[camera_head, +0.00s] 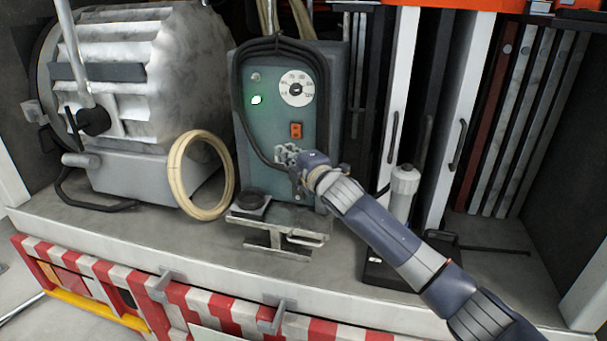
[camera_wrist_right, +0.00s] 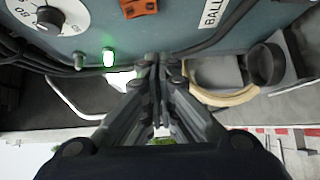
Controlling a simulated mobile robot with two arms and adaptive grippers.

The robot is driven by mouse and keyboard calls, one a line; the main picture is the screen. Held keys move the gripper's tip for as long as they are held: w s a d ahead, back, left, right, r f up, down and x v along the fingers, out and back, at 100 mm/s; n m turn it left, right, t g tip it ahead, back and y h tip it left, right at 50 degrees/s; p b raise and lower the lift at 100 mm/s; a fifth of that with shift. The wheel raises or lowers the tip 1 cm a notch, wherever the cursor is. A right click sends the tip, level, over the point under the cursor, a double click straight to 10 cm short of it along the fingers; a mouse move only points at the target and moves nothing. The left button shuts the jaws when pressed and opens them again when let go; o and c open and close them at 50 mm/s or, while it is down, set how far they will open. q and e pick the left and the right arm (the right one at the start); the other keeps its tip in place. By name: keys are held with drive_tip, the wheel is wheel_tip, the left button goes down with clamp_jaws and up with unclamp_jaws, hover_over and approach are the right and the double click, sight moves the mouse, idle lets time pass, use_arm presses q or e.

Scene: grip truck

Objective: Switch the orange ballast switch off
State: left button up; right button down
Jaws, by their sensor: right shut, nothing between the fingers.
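The teal ballast box (camera_head: 272,124) stands upright on the truck bed in the head view. Its orange switch (camera_head: 296,130) sits on the front face below a white dial (camera_head: 297,88). The switch also shows at the top of the right wrist view (camera_wrist_right: 138,8), cut by the edge. A green lamp (camera_head: 256,100) is lit on the box. My right gripper (camera_head: 283,153) is just below the switch, close to the box face. In the wrist view its fingers (camera_wrist_right: 161,62) are together and empty, apart from the switch. My left gripper is not in view.
A large grey lamp housing (camera_head: 140,80) stands left of the box, with a cream cable coil (camera_head: 178,178) between them. Black cables drape over the box. A metal stand (camera_head: 275,225) is below it. Upright panels (camera_head: 400,80) and a white cylinder (camera_head: 403,190) stand to the right.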

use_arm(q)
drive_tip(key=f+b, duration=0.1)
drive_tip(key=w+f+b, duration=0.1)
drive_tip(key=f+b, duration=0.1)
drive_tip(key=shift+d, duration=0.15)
use_arm(e)
drive_tip(key=s+d+f, duration=0.1)
drive_tip(key=s+d, duration=0.3)
drive_tip(key=s, duration=0.2)
drive_tip(key=shift+s+d+f, duration=0.3)
drive_tip(key=shift+s+f, duration=0.05)
drive_tip(key=shift+f, duration=0.05)
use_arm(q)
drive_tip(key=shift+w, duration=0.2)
use_arm(e)
drive_tip(key=shift+f, duration=0.1)
